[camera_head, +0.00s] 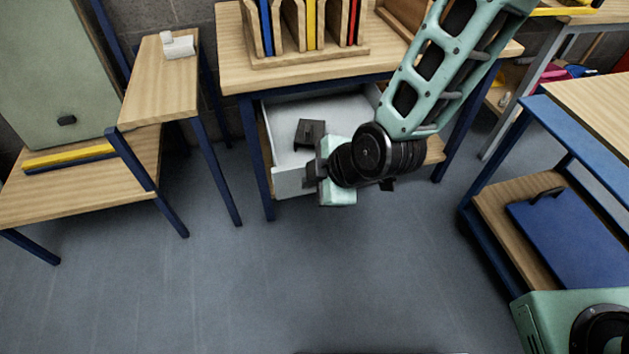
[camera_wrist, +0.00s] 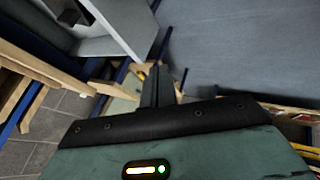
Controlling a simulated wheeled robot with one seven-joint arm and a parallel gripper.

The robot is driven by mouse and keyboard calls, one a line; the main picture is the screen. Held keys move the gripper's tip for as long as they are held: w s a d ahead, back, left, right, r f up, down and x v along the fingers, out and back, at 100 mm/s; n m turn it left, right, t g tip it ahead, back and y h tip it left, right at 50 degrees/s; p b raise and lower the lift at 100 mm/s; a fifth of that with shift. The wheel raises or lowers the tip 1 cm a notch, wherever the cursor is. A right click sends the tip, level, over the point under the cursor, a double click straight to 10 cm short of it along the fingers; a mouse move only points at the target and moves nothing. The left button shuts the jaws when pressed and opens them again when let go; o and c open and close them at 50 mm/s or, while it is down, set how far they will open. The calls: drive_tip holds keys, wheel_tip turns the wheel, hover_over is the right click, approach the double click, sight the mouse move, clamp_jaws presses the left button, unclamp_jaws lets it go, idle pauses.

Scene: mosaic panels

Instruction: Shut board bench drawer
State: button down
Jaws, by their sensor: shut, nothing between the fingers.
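The board bench (camera_head: 330,74) has a wooden top and blue legs. Its drawer (camera_head: 283,112) is pulled open, showing a pale grey inside and a front panel (camera_head: 289,183). A dark block-like object (camera_head: 310,132) lies in the drawer. My gripper (camera_head: 312,172) is in front of the drawer, with its fingers together and empty. My arm and wrist hide the drawer's right part. In the wrist view, the shut fingers (camera_wrist: 157,86) point up the picture, and the drawer (camera_wrist: 122,25) is at the upper left, seemingly apart from them. Contact is unclear in the head view.
A wooden rack (camera_head: 308,48) with coloured boards stands on the bench. A narrow side table (camera_head: 160,85) stands to the left. A blue-framed bench (camera_head: 560,130) with a blue panel (camera_head: 575,235) is at the right. The grey floor (camera_head: 340,270) in front is clear.

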sight(283, 178)
drive_tip(key=shift+w+a+f, duration=0.75)
drive_tip(key=shift+w+f, duration=0.2)
drive_tip(key=shift+w, duration=0.1)
drive_tip(key=shift+w+a+f, duration=0.8)
drive_tip(key=shift+w+f, duration=0.1)
drive_tip(key=shift+w, duration=0.15)
drive_tip(key=shift+w+a+f, duration=0.75)
drive_tip(key=shift+w+f, duration=0.2)
drive_tip(key=shift+w, duration=0.1)
drive_tip(key=shift+w, duration=0.15)
